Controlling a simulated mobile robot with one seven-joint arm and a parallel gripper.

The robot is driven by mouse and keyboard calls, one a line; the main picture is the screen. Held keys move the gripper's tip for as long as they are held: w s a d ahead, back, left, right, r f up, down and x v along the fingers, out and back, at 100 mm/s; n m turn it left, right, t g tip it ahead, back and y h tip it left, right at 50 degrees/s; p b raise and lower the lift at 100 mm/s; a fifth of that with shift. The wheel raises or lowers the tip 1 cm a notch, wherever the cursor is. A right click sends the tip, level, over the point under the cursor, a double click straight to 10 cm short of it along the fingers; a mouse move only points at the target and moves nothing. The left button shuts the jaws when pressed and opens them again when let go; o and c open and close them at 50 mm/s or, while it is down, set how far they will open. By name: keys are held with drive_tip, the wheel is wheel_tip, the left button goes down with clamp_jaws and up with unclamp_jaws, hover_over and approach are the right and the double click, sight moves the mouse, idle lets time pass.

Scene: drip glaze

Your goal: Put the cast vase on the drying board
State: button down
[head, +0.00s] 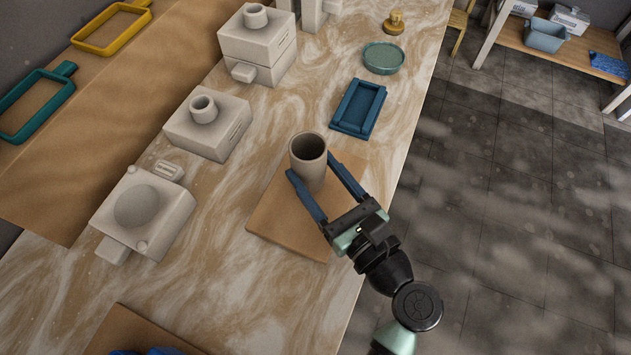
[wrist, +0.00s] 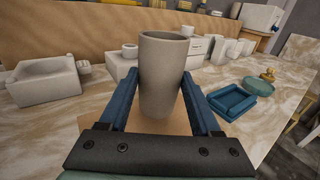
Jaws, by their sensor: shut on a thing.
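The cast vase (head: 308,165) is a plain grey-beige open cylinder, upright over the brown drying board (head: 275,215) in the head view. In the wrist view the vase (wrist: 161,85) stands between my two blue fingers, with its rim well above them. My gripper (head: 318,180) is shut on the vase, one finger on each side. The vase's base is partly hidden by the fingers, and I cannot tell whether it touches the board. The board also shows in the wrist view (wrist: 95,124), mostly hidden behind my gripper.
Grey mould blocks (head: 208,125) stand left of the board. A blue tray (head: 358,108), a green round dish (head: 384,58) and a brass-coloured piece (head: 394,22) lie beyond it. Another brown board (head: 135,330) is at the near edge. The marbled table's right edge is close by.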

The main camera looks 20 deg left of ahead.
sight(317, 187)
drive_tip(key=shift+f+b, duration=0.3)
drive_tip(key=shift+f, duration=1.15)
drive_tip(key=shift+f, duration=0.1)
drive_tip(key=shift+c, duration=0.4)
unclamp_jaws()
drive_tip(key=shift+f, duration=0.1)
